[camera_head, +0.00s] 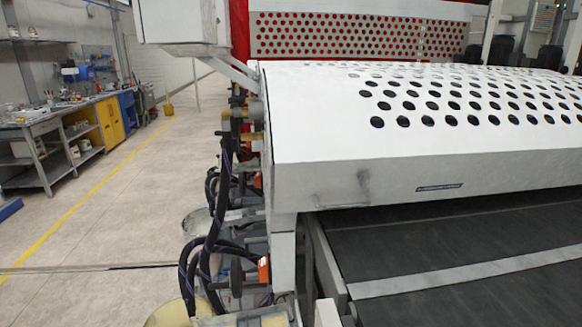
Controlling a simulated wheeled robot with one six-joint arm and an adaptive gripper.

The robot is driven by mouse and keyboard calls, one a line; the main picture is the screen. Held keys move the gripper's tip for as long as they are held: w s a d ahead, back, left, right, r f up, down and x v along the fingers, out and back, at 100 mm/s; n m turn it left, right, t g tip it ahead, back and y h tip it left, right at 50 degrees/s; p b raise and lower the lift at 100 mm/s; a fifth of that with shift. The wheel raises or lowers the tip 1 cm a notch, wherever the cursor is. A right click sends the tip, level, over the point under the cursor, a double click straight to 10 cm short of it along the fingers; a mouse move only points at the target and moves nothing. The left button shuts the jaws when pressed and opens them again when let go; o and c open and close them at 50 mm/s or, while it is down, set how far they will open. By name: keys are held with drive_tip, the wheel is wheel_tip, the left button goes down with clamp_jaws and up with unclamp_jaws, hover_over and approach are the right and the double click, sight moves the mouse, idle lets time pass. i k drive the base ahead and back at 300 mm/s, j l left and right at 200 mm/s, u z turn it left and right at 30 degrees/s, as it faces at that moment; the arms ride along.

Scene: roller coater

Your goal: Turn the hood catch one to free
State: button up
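The white hood (350,135) of the roller coater spans the right half of the view, with rows of round black holes in its top. Its front face carries a small dark label strip (439,188). A faint greyish mark or fitting (342,201) shows near the left end of that front face; I cannot tell whether it is the hood catch. No catch handle can be clearly made out, so its position cannot be read. My gripper is not in view.
A dark conveyor belt (460,255) with a pale crosswise strip runs below the hood. Black hoses (220,215) and fittings stick out on the machine's left side. Open floor (110,215) with a yellow line lies at left. A cluttered workbench (45,140) stands beyond it.

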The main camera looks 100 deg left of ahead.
sight(364, 177)
drive_tip(key=u, duration=2.05)
